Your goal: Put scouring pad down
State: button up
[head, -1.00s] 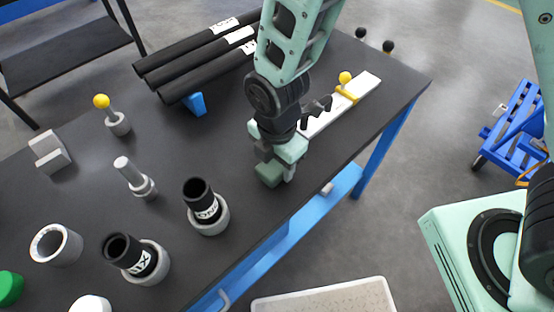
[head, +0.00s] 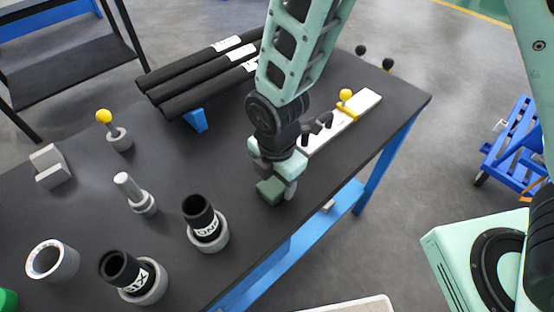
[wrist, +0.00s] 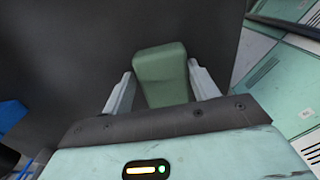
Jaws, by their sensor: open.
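The scouring pad is a dark green block (head: 270,190) at the right front part of the black table (head: 165,85). In the wrist view the green pad (wrist: 163,75) stands between the two light grey fingers of my gripper (wrist: 160,85). My gripper (head: 277,187) is open around the pad, pointing down at the tabletop. A narrow gap shows beside the pad at each finger. The pad's underside is hidden, but it appears to rest on the table.
Black tubes in grey holders (head: 205,222) stand left of my gripper. A white board with a yellow knob (head: 346,95) lies behind it. Long black rolls (head: 205,75) lie at the back. The table's front edge is close to the pad.

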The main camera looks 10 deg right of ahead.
notch_tip(320, 180, up, 18)
jog(key=s+d+m, duration=0.8)
jog(key=s+m, duration=0.3)
jog(key=m, duration=0.6)
jog(key=shift+s+d+f+m, duration=0.3)
jog(key=shift+s+d+m, duration=0.1)
jog(key=shift+o, duration=0.4)
jog(key=shift+w, duration=0.1)
